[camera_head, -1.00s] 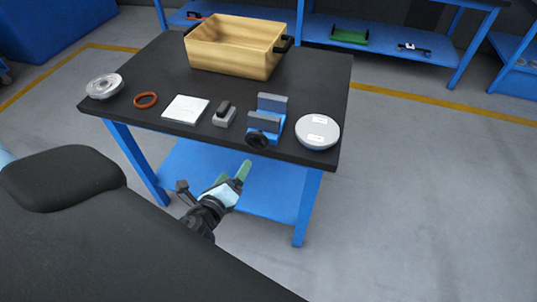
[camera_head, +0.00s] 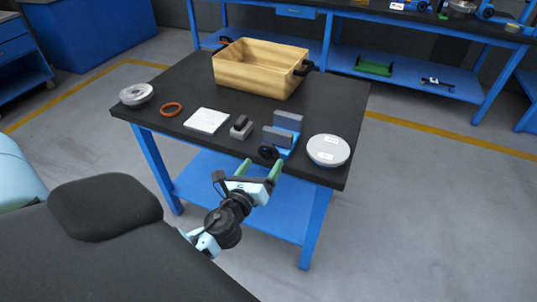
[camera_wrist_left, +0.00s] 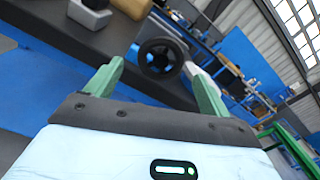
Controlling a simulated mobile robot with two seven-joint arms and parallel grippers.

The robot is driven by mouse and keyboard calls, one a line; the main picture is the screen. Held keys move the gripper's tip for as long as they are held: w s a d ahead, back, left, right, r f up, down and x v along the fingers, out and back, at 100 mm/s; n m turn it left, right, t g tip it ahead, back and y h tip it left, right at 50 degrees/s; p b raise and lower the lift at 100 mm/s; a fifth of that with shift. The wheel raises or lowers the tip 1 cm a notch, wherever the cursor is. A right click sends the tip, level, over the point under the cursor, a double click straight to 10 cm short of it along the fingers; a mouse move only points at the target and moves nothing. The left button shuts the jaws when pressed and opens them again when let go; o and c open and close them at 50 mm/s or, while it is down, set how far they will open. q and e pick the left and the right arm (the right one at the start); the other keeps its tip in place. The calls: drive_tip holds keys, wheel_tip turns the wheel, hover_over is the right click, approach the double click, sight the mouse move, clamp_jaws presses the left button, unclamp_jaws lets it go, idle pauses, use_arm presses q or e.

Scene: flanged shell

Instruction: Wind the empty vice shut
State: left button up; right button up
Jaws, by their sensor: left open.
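The vice (camera_head: 284,128) has a blue body and two grey jaws with a gap between them. It stands at the front edge of the black table, with nothing seen between its jaws. Its black round handwheel (camera_head: 268,152) faces the front edge and shows in the left wrist view (camera_wrist_left: 160,57) ahead of the fingers. My left gripper (camera_head: 260,168) has green fingers, open and empty, just in front of and below the handwheel. In the left wrist view the wheel appears between and beyond the two fingertips (camera_wrist_left: 158,78), apparently not touched. My right gripper is not in view.
Blue shelving stands behind.

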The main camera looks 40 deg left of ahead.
sight(268, 156)
use_arm(q)
drive_tip(key=shift+x, duration=2.6)
drive_tip(key=shift+c, duration=0.2)
drive_tip(key=c, duration=0.9)
